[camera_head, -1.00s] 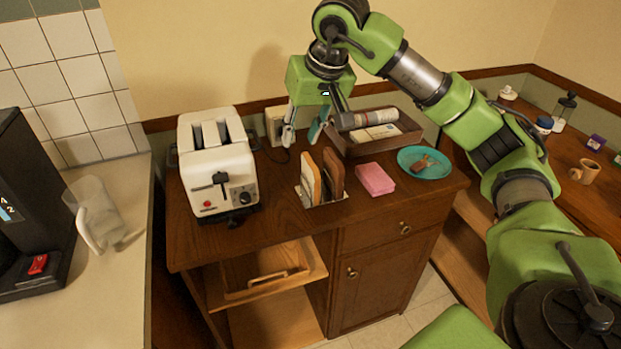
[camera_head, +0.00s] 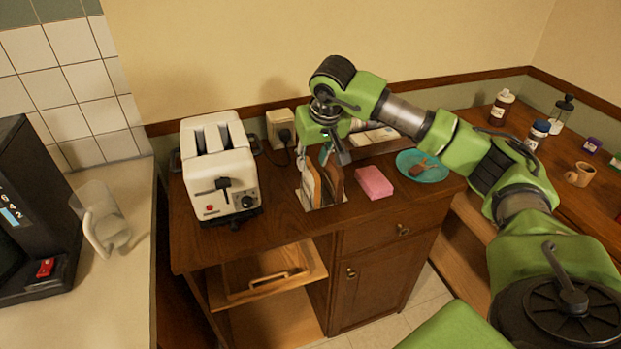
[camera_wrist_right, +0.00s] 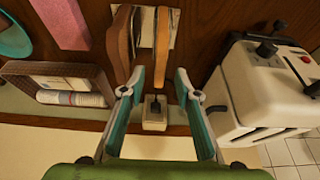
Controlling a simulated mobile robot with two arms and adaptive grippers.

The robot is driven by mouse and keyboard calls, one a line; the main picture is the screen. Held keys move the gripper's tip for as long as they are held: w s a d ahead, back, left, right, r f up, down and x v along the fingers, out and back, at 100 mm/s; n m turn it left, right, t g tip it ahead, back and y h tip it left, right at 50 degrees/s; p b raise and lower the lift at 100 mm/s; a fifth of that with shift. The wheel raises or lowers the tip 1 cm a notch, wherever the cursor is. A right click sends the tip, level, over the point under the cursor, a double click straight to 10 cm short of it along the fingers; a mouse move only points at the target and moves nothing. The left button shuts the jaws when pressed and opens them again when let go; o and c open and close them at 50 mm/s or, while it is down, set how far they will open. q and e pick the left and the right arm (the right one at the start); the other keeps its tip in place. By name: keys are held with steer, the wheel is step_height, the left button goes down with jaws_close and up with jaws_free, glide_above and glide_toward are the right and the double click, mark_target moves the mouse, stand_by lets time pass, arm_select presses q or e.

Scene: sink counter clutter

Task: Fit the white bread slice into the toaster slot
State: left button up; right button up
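The white bread slice (camera_head: 310,182) stands upright in a small white rack (camera_head: 329,205) beside a brown slice (camera_head: 335,180). In the right wrist view the pale slice (camera_wrist_right: 162,42) lies between the lines of my open fingers, and the brown slice (camera_wrist_right: 120,45) lies left of them. My right gripper (camera_head: 322,155) is open and empty, close above and behind the slices. In the wrist view its fingertips (camera_wrist_right: 159,80) are apart, and I see no contact. The white toaster (camera_head: 220,168) stands left of the rack with two slots on top. My left gripper is not in view.
A pink sponge (camera_head: 374,182) and a teal plate (camera_head: 422,167) lie right of the rack. Bare wood lies between toaster and rack.

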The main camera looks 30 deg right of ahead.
steer(key=shift+x, duration=1.15)
jaws_close()
steer(key=shift+r, duration=0.15)
